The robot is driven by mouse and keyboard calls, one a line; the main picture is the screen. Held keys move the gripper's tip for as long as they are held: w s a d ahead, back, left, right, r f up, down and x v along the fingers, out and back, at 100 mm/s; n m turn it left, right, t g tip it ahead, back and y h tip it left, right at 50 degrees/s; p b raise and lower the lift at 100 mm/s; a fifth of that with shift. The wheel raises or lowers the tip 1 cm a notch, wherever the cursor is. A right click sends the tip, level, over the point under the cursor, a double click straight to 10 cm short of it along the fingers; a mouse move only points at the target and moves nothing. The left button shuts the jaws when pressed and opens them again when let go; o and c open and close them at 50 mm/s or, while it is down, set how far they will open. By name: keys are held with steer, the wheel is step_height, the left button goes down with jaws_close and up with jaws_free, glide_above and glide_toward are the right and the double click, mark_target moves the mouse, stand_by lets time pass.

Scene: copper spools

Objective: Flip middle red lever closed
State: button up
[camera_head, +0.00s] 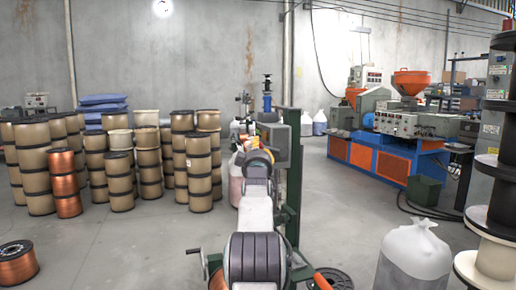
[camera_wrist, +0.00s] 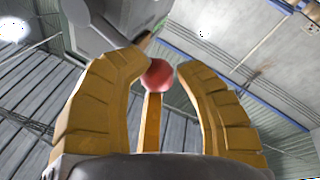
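In the wrist view a round red knob (camera_wrist: 158,75) shows between the tips of my gripper (camera_wrist: 165,66). A narrow yellow-orange bar (camera_wrist: 152,122) runs down from the knob between the fingers; I cannot tell whether it is the lever's stem. The two yellow ribbed fingers stand apart, one on each side of the knob. The left tip overlaps or nearly meets the knob's edge, and a thin gap shows at the right tip. In the head view my arm reaches forward to a machine with a green post (camera_head: 296,190); the knob cannot be made out there.
Stacks of spools (camera_head: 198,165) stand at the left, with a copper spool (camera_head: 15,265) on the floor. A blue and orange machine (camera_head: 385,150) stands at the right. A white bag (camera_head: 415,250) and large spools (camera_head: 497,255) are near right. Grey floor (camera_head: 130,245) is clear at front left.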

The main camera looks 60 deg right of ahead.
steer(key=shift+o, duration=0.8)
steer(key=shift+w+d+f, duration=0.1)
steer(key=shift+w+f, duration=0.15)
steer(key=shift+f, duration=0.25)
steer(key=o, duration=0.3)
steer(key=shift+d+r, duration=0.1)
steer(key=shift+r, duration=0.05)
steer(key=shift+o, duration=0.4)
steer(key=shift+s+r, duration=0.1)
steer(key=shift+r, duration=0.1)
steer(key=shift+s, duration=0.15)
steer(key=shift+s+a, duration=0.1)
steer(key=shift+a, duration=0.15)
steer(key=v, duration=1.1)
steer(key=shift+a, duration=0.25)
